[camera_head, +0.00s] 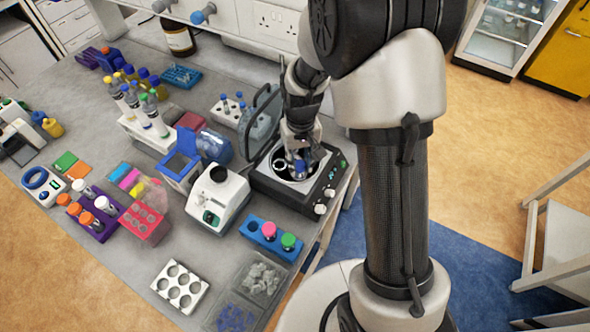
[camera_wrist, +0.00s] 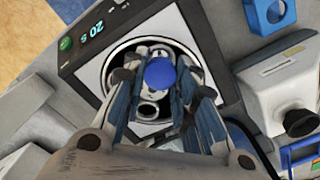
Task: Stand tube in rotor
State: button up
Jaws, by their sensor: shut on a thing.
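The centrifuge (camera_head: 262,185) is a dark box with a light top plate and its lid raised at the back. It also shows in the wrist view (camera_wrist: 178,22). Its round bowl holds the rotor (camera_wrist: 150,110), partly hidden by my fingers; one open ring-like hole shows beside them. My gripper (camera_head: 300,160) reaches down over the bowl. In the wrist view my gripper (camera_wrist: 163,88) is shut on a tube with a blue cap (camera_wrist: 160,73). The tube's body below the cap is mostly hidden, so I cannot tell whether it sits in a rotor hole.
The raised lid (camera_head: 260,118) stands behind the bowl. A white device (camera_head: 217,198) stands close on the left. A blue rack (camera_head: 270,238) with capped tubes is in front. A white rack (camera_head: 180,287) lies at the front left. Other racks crowd the bench's left side.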

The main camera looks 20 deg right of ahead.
jog(key=shift+f+b, duration=0.3)
jog(key=shift+f, duration=0.25)
jog(key=o, duration=1)
notch_tip(320, 180, up, 12)
jog(key=shift+r, duration=0.1)
